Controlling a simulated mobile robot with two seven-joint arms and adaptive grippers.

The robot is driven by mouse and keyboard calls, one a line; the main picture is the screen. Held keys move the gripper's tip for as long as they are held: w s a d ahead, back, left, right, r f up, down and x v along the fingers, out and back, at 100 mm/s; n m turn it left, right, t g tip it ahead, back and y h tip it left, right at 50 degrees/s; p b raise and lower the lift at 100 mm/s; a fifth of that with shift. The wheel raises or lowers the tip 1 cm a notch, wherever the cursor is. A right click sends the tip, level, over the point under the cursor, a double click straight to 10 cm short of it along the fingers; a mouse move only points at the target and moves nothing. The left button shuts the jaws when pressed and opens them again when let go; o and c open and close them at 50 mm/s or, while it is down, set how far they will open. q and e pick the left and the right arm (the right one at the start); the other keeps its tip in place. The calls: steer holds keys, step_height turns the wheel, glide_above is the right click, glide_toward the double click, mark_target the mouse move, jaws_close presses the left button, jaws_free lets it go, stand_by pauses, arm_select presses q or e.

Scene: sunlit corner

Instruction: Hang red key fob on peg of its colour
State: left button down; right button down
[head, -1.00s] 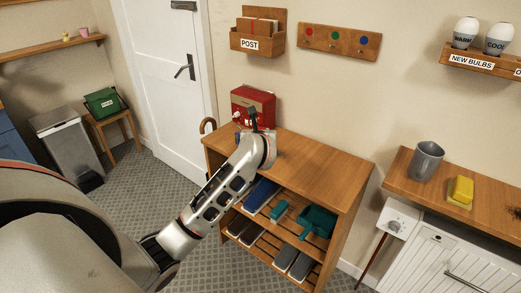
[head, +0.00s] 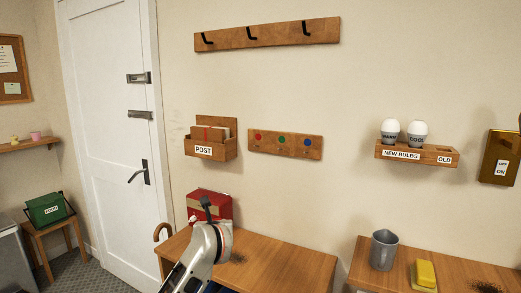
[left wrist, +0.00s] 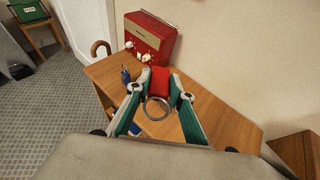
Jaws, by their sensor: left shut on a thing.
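The red key fob (left wrist: 160,73) with its metal ring (left wrist: 157,107) is between the fingertips of my left gripper (left wrist: 161,88), which is shut on it above the wooden cabinet top (left wrist: 218,117). In the head view, my left wrist is low in front of the red box, and the fob cannot be made out there. The wooden peg board (head: 268,150) hangs on the wall, above and to the right of my left arm. It carries a red dot (head: 258,136), a green dot (head: 282,140) and a blue dot (head: 307,143). The pegs are too small to make out clearly. My right gripper is not in view.
A red box (left wrist: 150,38) stands at the back of the cabinet, with a blue object (left wrist: 125,76) near it. The POST holder (head: 204,151) is left of the peg board. Black hooks on a rail (head: 275,33) are above. Wall between the board and bulb shelf (head: 432,156) is bare.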

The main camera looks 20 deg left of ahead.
arm_select(q)
steer(key=s+d+r+m+h, duration=0.2)
steer(key=s+d+r, duration=0.1)
steer(key=d, duration=0.3)
steer(key=s+d+r+m+t+h, duration=0.1)
steer(key=s+d+r+m+h, duration=0.1)
steer(key=s+d, duration=0.3)
steer(key=s+d+r+m+h, duration=0.2)
steer(key=s+d+r+h, duration=0.1)
steer(key=d, duration=0.4)
steer(key=shift+s+r+t, duration=0.4)
steer(key=shift+s+r, duration=0.4)
steer(key=shift+r, duration=0.05)
